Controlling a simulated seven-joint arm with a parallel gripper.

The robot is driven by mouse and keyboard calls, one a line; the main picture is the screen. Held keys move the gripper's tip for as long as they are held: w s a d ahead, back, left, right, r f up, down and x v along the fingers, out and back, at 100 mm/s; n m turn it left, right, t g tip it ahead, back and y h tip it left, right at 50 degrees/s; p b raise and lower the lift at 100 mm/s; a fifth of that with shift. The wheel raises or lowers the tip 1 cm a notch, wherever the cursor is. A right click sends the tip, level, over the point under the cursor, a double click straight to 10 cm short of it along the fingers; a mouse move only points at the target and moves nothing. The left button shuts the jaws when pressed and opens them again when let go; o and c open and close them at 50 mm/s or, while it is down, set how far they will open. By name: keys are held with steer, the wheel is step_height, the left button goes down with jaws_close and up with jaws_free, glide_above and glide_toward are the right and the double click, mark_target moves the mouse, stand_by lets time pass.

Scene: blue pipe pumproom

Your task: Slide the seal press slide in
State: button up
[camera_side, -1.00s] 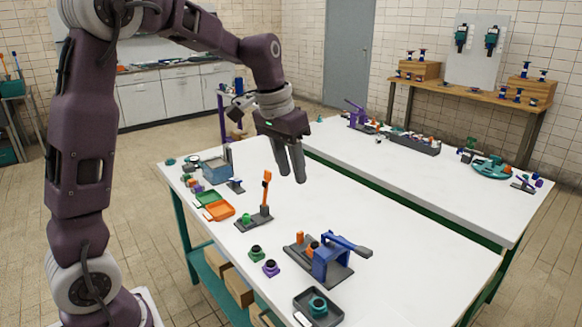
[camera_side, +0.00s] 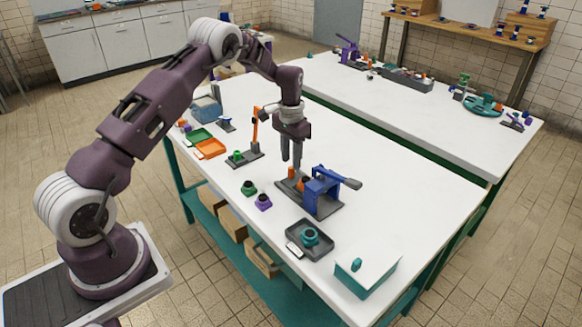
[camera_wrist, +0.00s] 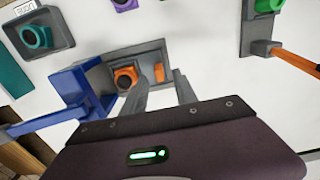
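The seal press has a blue frame and lever (camera_side: 325,188) on a dark grey base and stands on the white table. Its slide shows an orange nest (camera_side: 304,182) with a dark ring in it, beside the blue frame. An upright orange block (camera_side: 291,173) stands at the slide's outer end. My gripper (camera_side: 291,163) points down just above that end, fingers apart. In the wrist view my gripper (camera_wrist: 162,82) has its two fingers either side of the orange block (camera_wrist: 160,74), with nothing visibly gripped. The nest (camera_wrist: 125,78) lies left of it, towards the blue frame (camera_wrist: 78,92). Contact cannot be told.
A grey stand with an orange lever (camera_side: 255,130) is left of the press. Green (camera_side: 249,187) and purple (camera_side: 263,201) parts lie in front. A dark tray (camera_side: 300,248) with a teal ring and a teal-and-white box (camera_side: 365,272) are nearer. Table right of the press is clear.

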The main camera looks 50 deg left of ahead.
mark_target(291, 167)
step_height(291, 167, down, 4)
steer(key=shift+f, duration=0.1)
jaws_close()
stand_by(1.5)
